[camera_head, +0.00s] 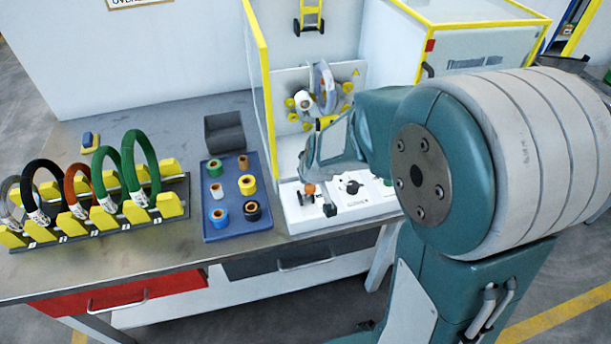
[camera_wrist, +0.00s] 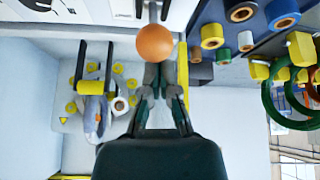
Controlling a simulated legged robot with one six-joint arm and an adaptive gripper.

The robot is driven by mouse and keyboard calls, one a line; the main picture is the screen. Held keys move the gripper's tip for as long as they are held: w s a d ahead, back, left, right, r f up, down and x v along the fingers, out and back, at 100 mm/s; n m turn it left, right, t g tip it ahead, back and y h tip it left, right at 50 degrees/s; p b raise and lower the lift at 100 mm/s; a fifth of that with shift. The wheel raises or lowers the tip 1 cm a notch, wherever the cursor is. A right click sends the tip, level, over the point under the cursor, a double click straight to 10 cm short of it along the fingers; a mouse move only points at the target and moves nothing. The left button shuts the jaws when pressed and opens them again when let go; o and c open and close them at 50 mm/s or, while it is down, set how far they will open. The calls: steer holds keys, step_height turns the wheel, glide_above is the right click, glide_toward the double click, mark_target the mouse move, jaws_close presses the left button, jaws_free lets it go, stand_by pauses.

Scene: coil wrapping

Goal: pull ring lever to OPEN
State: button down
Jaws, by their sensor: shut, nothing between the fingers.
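The lever's orange ball knob (camera_head: 310,189) stands over the white control panel (camera_head: 345,211) at the front of the machine. In the wrist view the knob (camera_wrist: 155,42) is large, just beyond my fingertips. My gripper (camera_wrist: 159,80) is shut and empty, with its fingers pointing at the knob; I cannot tell whether they touch it. In the head view my wrist and arm hang over the panel and hide part of it. The grey ring (camera_head: 325,88) is at the back of the machine, among yellow rollers, and also shows in the wrist view (camera_wrist: 94,118).
A black knob (camera_head: 353,187) sits on the panel right of the lever. A blue tray (camera_head: 230,222) with several tape rolls lies to the left. A rack of coils (camera_head: 92,232) stands further left. A yellow-edged clear wall (camera_head: 259,60) bounds the machine's left side.

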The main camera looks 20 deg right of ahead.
steer(key=shift+s+f, duration=0.15)
steer(key=shift+s, duration=0.15)
steer(key=shift+s+f, duration=0.15)
steer(key=shift+s, duration=0.05)
stand_by(0.3)
